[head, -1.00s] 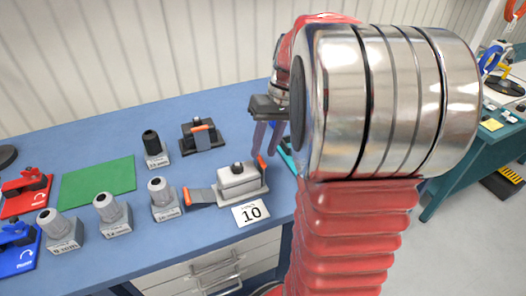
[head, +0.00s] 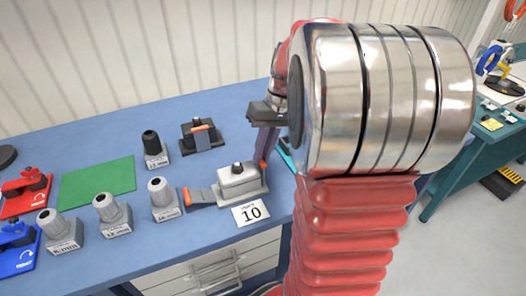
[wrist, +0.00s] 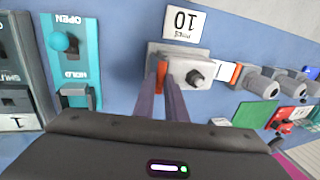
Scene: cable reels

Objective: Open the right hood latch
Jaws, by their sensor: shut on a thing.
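A light grey hood (head: 238,180) with a dark knob on top stands on the blue bench behind a card reading 10. It also shows in the wrist view (wrist: 187,70). Its left latch (head: 200,196), a grey lever with an orange part, lies out flat to the left. Its right latch (wrist: 158,78) shows orange between my fingers. My gripper (head: 263,160) is at the hood's right end, pointing down. In the wrist view my gripper (wrist: 161,82) is shut on the right latch.
Several grey connectors (head: 113,216) stand left of the hood. A black latched housing (head: 201,136) and a dark connector (head: 154,150) stand behind it. A teal OPEN/HOLD panel (wrist: 70,62) is close to my gripper. The green mat (head: 98,183) is clear.

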